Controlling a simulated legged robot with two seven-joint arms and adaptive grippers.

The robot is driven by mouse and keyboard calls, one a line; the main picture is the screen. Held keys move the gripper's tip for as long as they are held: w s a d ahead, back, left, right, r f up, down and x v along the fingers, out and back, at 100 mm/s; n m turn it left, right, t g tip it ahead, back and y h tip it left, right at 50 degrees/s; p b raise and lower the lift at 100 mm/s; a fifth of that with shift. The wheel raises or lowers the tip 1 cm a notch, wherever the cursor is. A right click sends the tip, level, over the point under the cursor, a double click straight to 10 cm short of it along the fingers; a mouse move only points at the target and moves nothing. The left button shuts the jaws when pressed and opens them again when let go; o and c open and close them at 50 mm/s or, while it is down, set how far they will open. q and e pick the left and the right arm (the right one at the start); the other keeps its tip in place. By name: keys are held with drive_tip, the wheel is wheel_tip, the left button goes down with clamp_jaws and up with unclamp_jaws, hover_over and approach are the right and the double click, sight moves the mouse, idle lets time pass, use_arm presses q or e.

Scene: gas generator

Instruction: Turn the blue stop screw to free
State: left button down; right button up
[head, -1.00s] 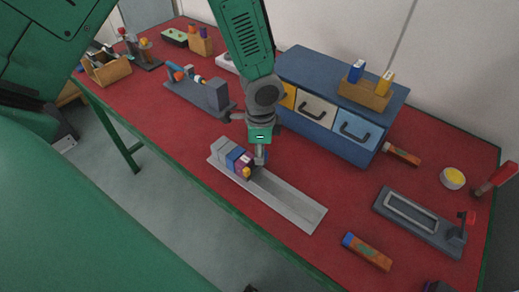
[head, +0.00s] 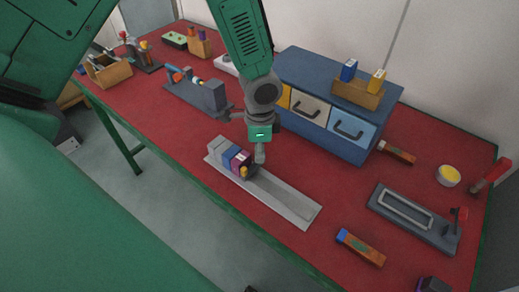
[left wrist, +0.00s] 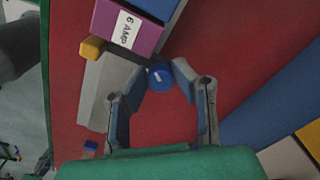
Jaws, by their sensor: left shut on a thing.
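The blue stop screw (left wrist: 160,77) is a small round blue knob with a pale mark on its top. My left gripper (left wrist: 160,85) has its two fingertips closed on either side of it in the left wrist view. In the head view my left gripper (head: 258,160) points down over the grey rail (head: 290,204), beside a row of blocks. A purple block (left wrist: 123,25) with a "6 AMP" label is right beyond the screw, with a yellow piece (left wrist: 92,48) at its side. The screw itself is hidden by the gripper in the head view. My right gripper is not in view.
A blue drawer cabinet (head: 308,136) stands behind the rail. A grey fixture (head: 195,99) is at the left, an orange and blue piece (head: 360,248) and a grey frame plate (head: 415,218) at the right. The red tabletop (head: 335,190) between them is clear.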

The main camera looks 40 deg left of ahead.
use_arm(q)
drive_tip(key=shift+w+a+r+n, duration=0.1)
drive_tip(key=shift+w+a+n, duration=0.2)
drive_tip(key=shift+a, duration=0.05)
drive_tip(key=shift+a+n+p, duration=0.15)
drive_tip(key=shift+n+p, duration=0.25)
drive_tip(key=shift+p, duration=0.05)
drive_tip(key=n+p, duration=0.1)
drive_tip(key=n, duration=0.2)
drive_tip(key=shift+d+p, duration=0.35)
drive_tip(key=shift+a+n+p, duration=0.15)
drive_tip(key=shift+n+p, duration=0.45)
drive_tip(key=shift+n, duration=1.1)
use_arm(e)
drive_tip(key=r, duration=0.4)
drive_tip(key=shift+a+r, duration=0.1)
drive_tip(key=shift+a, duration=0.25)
use_arm(q)
drive_tip(key=c, duration=1.3)
unclamp_jaws()
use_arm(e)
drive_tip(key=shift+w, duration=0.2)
